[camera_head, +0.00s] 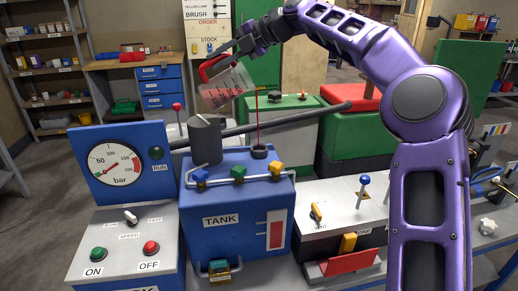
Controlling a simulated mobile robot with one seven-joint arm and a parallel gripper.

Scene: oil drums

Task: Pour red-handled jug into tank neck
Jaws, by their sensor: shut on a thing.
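My gripper (229,50) is shut on the red handle (213,68) of a clear jug (228,90). The jug is held in the air above the blue tank (222,242), tilted with its mouth to the right. Reddish liquid and markings show in it. A thin red stream (257,120) drops from the jug's right end down to the dark tank neck (259,151) on the tank's top. The stream appears to enter the neck. The fingertips are small and partly hidden by the handle. A sight gauge (275,230) on the tank's front shows red.
A dark grey cylinder (206,139) stands on the tank left of the neck. Yellow, green and blue valves (238,172) line the front top edge. A pressure gauge panel (119,165) stands left; a dark pipe (300,118) runs behind the neck.

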